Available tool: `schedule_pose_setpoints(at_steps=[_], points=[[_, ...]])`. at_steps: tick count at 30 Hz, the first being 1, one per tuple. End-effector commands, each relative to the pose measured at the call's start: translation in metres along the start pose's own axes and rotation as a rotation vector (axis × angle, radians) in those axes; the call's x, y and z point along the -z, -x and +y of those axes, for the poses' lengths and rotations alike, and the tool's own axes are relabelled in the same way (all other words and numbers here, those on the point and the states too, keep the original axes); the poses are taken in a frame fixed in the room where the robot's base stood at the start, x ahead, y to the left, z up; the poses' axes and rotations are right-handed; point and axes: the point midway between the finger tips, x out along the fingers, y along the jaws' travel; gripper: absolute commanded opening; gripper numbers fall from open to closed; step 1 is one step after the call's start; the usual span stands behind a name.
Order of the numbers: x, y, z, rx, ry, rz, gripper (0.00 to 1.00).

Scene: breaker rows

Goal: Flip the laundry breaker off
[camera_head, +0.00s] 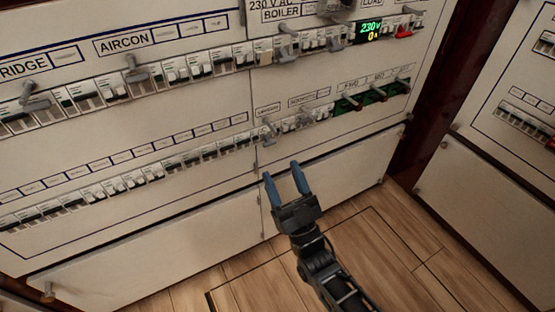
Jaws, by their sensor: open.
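The breaker panel fills the left and middle of the head view. A small label (267,108) on the lower row, right of the panel seam, seems to read "LAUNDRY", though the print is blurred. The breaker under it (268,131) has a grey lever; whether it is on or off I cannot tell. My gripper (284,178) has two blue fingers spread apart and pointing up at the panel. It is open and empty, and appears below that breaker in the picture, apart from it.
An upper row (174,72) of breakers carries grey levers under larger labels. Green breakers (375,97) with dark levers sit right of the lower row. Blank lower doors (150,247) and wooden floor (400,255) lie below. Another panel (490,135) stands right.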

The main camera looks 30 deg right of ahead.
Motion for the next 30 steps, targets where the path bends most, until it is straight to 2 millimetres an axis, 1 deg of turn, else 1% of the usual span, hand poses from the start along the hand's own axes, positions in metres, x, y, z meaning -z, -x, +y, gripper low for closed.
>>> schedule_pose_setpoints(at_steps=[1, 3, 7, 25, 28, 30], points=[[0.000, 0.008, 0.000, 0.000, 0.000, -0.002, 0.60], [0.000, 0.016, 0.000, 0.000, 0.000, -0.002, 0.60], [0.000, 0.025, 0.000, 0.000, 0.000, -0.001, 0.60], [0.001, 0.029, 0.000, 0.000, 0.000, -0.004, 0.60], [0.005, 0.041, -0.001, -0.001, -0.001, -0.030, 0.60], [0.012, 0.057, -0.002, -0.003, -0.003, -0.071, 0.60]])
